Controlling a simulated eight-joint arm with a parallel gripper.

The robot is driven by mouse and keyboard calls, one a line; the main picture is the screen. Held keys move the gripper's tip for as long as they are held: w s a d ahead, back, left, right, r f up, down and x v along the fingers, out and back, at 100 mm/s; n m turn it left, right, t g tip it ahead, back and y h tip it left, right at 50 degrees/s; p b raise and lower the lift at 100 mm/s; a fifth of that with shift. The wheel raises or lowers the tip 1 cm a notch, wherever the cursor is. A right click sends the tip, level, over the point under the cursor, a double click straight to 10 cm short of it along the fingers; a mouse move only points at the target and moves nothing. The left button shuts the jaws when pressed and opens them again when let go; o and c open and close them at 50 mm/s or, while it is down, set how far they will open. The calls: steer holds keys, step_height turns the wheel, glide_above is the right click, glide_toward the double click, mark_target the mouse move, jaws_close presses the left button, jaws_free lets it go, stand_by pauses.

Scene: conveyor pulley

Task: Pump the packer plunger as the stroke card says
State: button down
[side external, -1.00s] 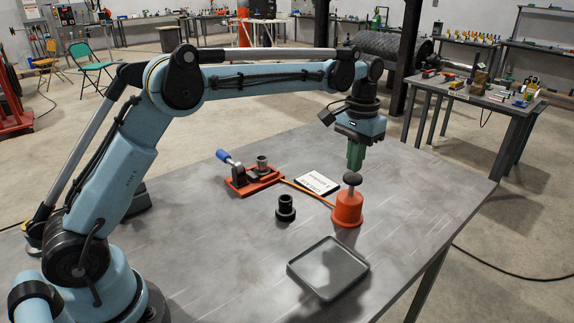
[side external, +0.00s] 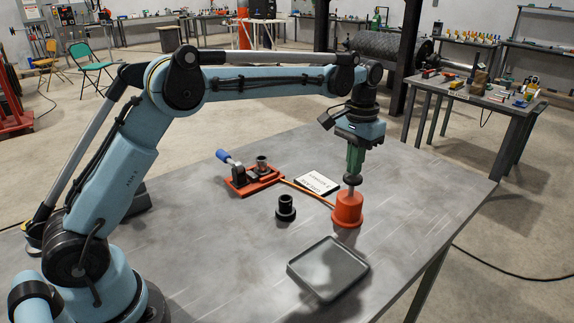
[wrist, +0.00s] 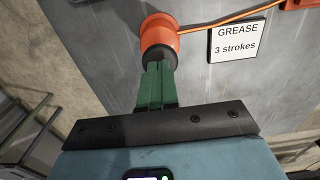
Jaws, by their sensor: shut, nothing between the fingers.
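The packer is an orange pot (side external: 347,210) standing on the metal table. Its dark plunger knob (side external: 353,180) stands above the body on a short shaft. My gripper (side external: 354,173) is shut, with green fingers pointing down at the top of the knob. The tips appear to touch the knob or sit just above it. In the wrist view the shut fingers (wrist: 157,68) overlap the knob (wrist: 159,53), with the orange body (wrist: 158,27) beyond. The stroke card (wrist: 235,40) reads "GREASE 3 strokes"; it lies flat behind the packer in the side view (side external: 316,183).
An orange hose (side external: 300,190) runs from the packer to a red fixture (side external: 252,180) with a blue-handled lever (side external: 226,158). A black flanged bushing (side external: 286,208) stands left of the packer. An empty grey tray (side external: 328,268) lies in front.

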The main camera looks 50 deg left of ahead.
steer(key=shift+f, duration=1.5)
steer(key=shift+r, duration=1.95)
steer(key=shift+f, duration=0.15)
steer(key=shift+f, duration=1.8)
steer(key=shift+r, duration=1.9)
